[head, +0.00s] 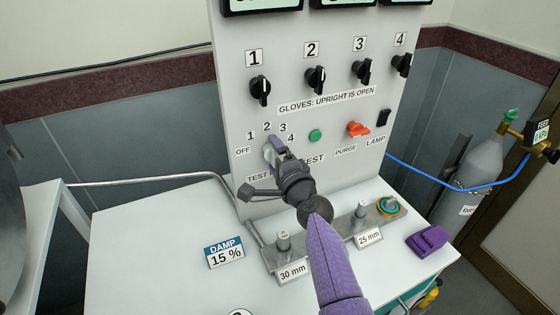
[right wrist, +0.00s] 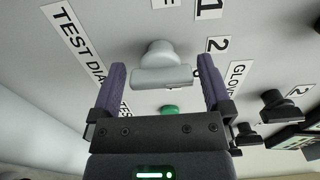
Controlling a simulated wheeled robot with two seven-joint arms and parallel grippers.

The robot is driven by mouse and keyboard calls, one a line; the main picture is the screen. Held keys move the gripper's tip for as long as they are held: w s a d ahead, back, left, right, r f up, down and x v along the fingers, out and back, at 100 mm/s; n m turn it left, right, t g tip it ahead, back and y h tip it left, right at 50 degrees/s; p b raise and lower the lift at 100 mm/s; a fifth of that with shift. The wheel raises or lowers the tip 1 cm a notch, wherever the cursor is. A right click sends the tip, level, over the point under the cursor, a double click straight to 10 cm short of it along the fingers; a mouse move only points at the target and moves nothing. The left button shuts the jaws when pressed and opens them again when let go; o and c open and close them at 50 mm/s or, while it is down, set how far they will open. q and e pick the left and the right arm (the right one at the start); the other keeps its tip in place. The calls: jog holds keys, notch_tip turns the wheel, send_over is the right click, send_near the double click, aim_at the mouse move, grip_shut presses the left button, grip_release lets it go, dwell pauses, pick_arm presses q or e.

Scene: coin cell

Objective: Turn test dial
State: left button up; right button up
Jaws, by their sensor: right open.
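The test dial (right wrist: 162,77) is a pale grey knob with a bar-shaped handle on the upright panel. In the head view it is mostly hidden behind my right gripper (head: 275,150), below the numbers 1 to 4 and right of the OFF mark. In the right wrist view my right gripper (right wrist: 160,68) is open, with one purple finger on each side of the handle. A gap shows between the handle and each finger, so they look apart. Which number the dial points to cannot be told. My left gripper is not in view.
The panel (head: 225,100) carries black glove knobs (head: 316,78) above, a green button (head: 315,136) and an orange purge knob (head: 358,129) to the right. Below, the white bench (head: 150,250) holds metal posts (head: 283,240) and a purple block (head: 428,240).

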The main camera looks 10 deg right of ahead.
jog(key=s+d+p, duration=0.2)
jog(key=s, duration=0.7)
jog(key=shift+s, duration=0.15)
